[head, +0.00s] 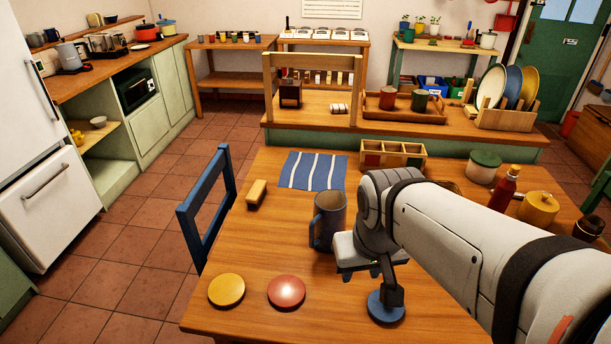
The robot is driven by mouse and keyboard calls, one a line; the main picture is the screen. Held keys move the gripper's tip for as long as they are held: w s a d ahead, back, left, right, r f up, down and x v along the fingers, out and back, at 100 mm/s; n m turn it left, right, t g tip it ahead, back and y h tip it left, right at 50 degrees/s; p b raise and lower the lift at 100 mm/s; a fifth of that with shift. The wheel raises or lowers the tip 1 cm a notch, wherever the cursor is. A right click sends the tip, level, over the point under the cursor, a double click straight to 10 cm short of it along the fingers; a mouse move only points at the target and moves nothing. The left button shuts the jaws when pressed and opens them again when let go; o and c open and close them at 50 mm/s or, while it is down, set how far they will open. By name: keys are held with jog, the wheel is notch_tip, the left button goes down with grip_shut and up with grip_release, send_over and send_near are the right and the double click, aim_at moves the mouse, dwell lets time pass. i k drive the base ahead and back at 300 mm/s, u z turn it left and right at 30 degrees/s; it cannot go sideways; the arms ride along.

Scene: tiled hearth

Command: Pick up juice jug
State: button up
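A dark grey-blue jug (328,218) stands upright on the wooden table, its handle on the left side. It is the likeliest juice jug; its contents are hard to make out. My gripper (368,280) points down over the table, just to the right of and nearer than the jug. It overlaps the jug's lower right edge in the picture. Whether they touch is unclear, and the jug does not appear held.
A blue disc (386,308) lies by my gripper. Red (286,292) and yellow (227,290) discs lie at front left. A yellow block (256,194), striped cloth (313,170) and divided box (392,155) lie farther back. A red bottle (504,190) stands right. A blue chair (207,208) borders the left edge.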

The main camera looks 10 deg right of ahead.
aim_at(325, 226)
jog(key=z, duration=1.8)
jog(key=k, duration=1.1)
jog(key=u, duration=1.25)
jog(key=i, duration=1)
jog(key=u, duration=0.05)
